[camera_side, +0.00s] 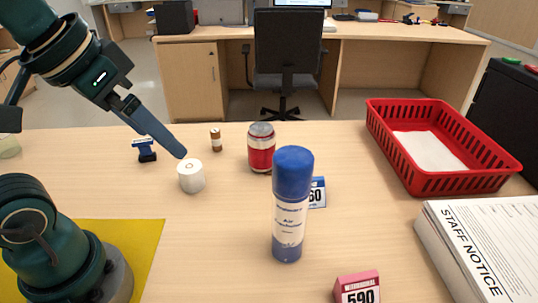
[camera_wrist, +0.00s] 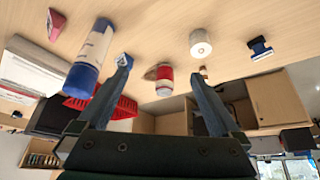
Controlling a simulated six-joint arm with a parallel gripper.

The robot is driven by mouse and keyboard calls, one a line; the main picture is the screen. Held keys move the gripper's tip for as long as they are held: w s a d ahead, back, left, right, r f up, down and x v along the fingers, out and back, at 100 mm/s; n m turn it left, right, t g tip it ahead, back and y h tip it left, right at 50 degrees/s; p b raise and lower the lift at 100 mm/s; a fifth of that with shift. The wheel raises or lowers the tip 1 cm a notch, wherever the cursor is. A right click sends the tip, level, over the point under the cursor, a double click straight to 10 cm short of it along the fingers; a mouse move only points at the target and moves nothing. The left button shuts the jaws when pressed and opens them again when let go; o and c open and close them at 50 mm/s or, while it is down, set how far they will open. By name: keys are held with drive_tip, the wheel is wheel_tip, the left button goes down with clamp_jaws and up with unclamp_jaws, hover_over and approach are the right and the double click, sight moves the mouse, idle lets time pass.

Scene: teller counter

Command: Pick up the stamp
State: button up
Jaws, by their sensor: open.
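The likely stamp, a small dark blue and black object (camera_side: 145,150), stands on the counter at the left in the side view. It also shows at the upper right in the wrist view (camera_wrist: 261,48). My gripper (camera_side: 180,153) is in the air, right of the stamp in the side view, its tips appearing just above a white roll. In the wrist view my gripper (camera_wrist: 160,72) has its two fingers wide apart with nothing between them. The stamp lies outside the fingers, beyond the right one. It is upright and unobstructed in both views.
A white roll (camera_side: 191,177), a small brown bottle (camera_side: 216,140), a red can (camera_side: 261,148) and a blue-capped spray can (camera_side: 291,205) stand right of the stamp. A red basket (camera_side: 475,180) and staff notices (camera_side: 490,235) are further right. Counter around the stamp is clear.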

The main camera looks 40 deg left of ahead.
drive_tip(key=w+a+r+n+y, duration=0.1)
drive_tip(key=w+a+n, duration=0.2)
drive_tip(key=w+a, duration=0.25)
drive_tip(key=n+g+y, duration=0.2)
drive_tip(key=n+g, duration=0.1)
drive_tip(key=n, duration=0.5)
hover_over(142, 140)
wheel_tip(142, 140, down, 2)
drive_tip(key=f, duration=1.5)
drive_tip(key=shift+s+d, duration=0.2)
drive_tip(key=shift+d, duration=0.15)
drive_tip(key=shift+y, duration=0.3)
drive_tip(key=shift+x, duration=2.75)
drive_tip(key=c, duration=1.4)
drive_tip(key=shift+c, duration=0.2)
drive_tip(key=shift+r, duration=0.1)
